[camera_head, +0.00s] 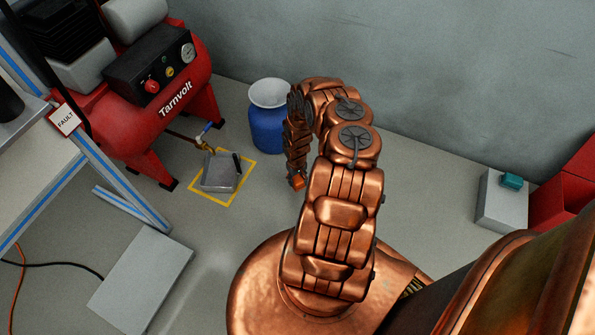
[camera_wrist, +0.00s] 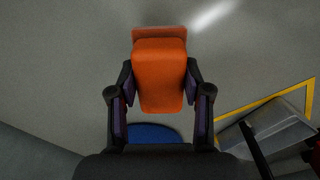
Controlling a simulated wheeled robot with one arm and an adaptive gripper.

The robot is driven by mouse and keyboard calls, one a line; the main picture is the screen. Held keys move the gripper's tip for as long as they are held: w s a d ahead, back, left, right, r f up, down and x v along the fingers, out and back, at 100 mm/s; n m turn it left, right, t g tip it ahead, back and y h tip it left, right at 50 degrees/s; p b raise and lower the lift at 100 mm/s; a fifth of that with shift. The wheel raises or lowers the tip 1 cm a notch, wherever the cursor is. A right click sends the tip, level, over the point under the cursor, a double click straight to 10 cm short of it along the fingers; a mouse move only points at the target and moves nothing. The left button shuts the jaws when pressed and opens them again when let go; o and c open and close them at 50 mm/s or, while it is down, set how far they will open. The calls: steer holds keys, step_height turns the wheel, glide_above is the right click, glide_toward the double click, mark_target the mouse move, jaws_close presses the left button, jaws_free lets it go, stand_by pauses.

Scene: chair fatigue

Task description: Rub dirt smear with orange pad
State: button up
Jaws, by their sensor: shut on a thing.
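The orange pad (camera_head: 297,182) hangs at the lower end of my arm in the head view, above the floor. In the wrist view the orange pad (camera_wrist: 160,75) fills the space between the two fingers of my gripper (camera_wrist: 160,90), which is shut on it. Whether the pad touches the floor or is just above it cannot be told. I cannot make out a dirt smear in either view; my arm hides part of the floor.
A blue bin (camera_head: 268,130) stands by the wall behind my gripper. A pale box (camera_head: 502,205) stands right.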

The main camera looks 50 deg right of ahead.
steer(key=shift+r+p, duration=1.1)
steer(key=shift+r, duration=0.45)
